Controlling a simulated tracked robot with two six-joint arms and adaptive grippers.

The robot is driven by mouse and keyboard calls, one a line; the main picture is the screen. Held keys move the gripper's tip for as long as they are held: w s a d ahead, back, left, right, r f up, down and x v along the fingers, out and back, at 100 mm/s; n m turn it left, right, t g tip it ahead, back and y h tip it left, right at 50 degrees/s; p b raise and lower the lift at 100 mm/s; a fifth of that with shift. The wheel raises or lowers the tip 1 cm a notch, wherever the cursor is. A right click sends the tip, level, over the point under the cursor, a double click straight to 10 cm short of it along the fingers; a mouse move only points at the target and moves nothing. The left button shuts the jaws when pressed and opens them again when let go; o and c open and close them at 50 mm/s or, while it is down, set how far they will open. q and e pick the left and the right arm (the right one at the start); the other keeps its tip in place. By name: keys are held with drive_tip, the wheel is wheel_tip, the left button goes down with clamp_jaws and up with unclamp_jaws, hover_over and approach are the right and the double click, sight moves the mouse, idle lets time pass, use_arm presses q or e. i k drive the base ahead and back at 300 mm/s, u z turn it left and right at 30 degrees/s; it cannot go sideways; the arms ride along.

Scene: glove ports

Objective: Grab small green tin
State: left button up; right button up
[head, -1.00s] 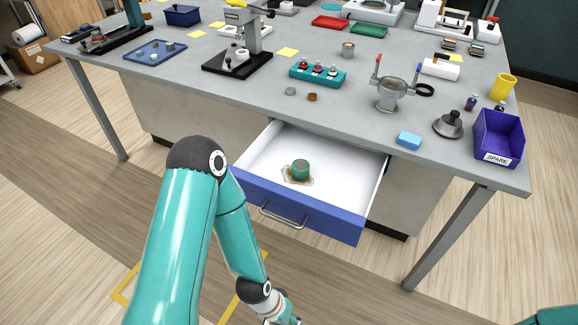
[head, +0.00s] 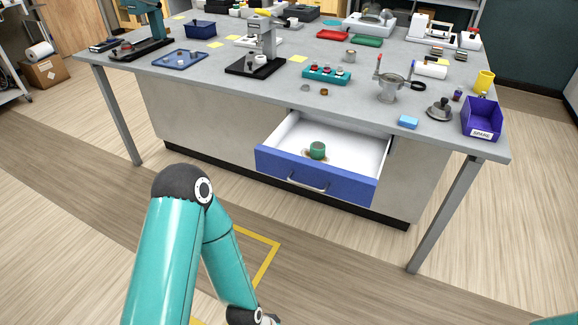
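The small green tin (head: 317,150) stands upright in the open drawer (head: 362,157), on a brownish stain on the white drawer floor. The drawer has a blue front with a metal handle and sticks out under the table. My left arm comes in at the lower left, well short of the drawer. Its gripper is cut off by the bottom edge, so its fingers do not show. Only a sliver of my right arm shows in the bottom right corner, without its gripper.
The grey table (head: 200,88) above the drawer carries a blue tray (head: 180,59), a teal rack (head: 326,75), a metal pot (head: 391,87), a blue sponge (head: 408,121) and a purple SPARE bin (head: 481,121). A table leg (head: 445,215) stands right of the drawer. The floor before the drawer is clear.

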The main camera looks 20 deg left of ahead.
sight(317, 148)
drive_tip(key=u, duration=0.05)
drive_tip(key=k, duration=0.45)
drive_tip(key=u, duration=0.8)
drive_tip(key=i, duration=1)
drive_tip(key=u, duration=0.1)
